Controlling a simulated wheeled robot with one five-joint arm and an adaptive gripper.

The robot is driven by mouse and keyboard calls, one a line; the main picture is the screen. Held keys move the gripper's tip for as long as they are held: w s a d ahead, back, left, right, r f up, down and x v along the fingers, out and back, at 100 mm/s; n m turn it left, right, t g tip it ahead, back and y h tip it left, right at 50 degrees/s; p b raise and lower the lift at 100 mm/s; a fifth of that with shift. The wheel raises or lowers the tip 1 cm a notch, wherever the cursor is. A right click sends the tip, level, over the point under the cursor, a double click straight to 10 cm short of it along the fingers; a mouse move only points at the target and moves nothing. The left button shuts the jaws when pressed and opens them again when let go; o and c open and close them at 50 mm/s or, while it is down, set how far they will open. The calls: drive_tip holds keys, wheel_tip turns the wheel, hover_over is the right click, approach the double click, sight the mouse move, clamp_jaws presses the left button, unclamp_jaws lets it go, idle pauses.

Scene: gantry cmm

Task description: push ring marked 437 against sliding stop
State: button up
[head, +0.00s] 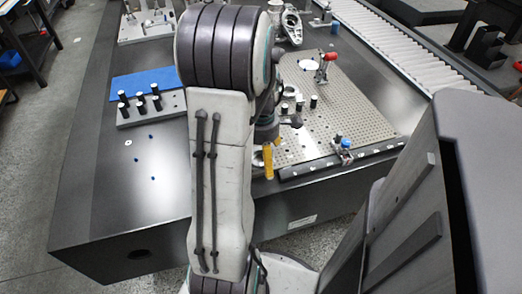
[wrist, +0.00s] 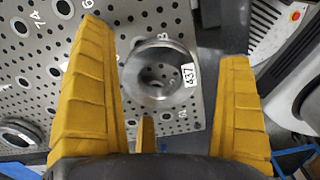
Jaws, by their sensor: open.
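The ring marked 437 (wrist: 162,47) is a grey metal ring with a white number label, lying on the perforated plate (wrist: 60,100) in the wrist view. My gripper (wrist: 165,42) is open, with one yellow finger to the left of the ring and one to the right; nothing is held. I cannot tell whether a finger touches it. In the head view my yellow gripper (head: 268,172) is over the plate's front left corner, partly behind my arm. A small blue-topped fixture (head: 343,146) by the plate's front rail may be the sliding stop; I cannot be sure.
Another metal ring (wrist: 18,135) lies at the left of the wrist view. A red-handled clamp (head: 327,62) and several small dark pegs stand on the plate. A peg block (head: 150,107) and blue mat (head: 143,83) are at left. The dark table's front left is mostly clear.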

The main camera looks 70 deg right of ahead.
drive_tip(key=shift+f, duration=0.1)
drive_tip(key=shift+c, duration=0.4)
drive_tip(key=c, duration=1.3)
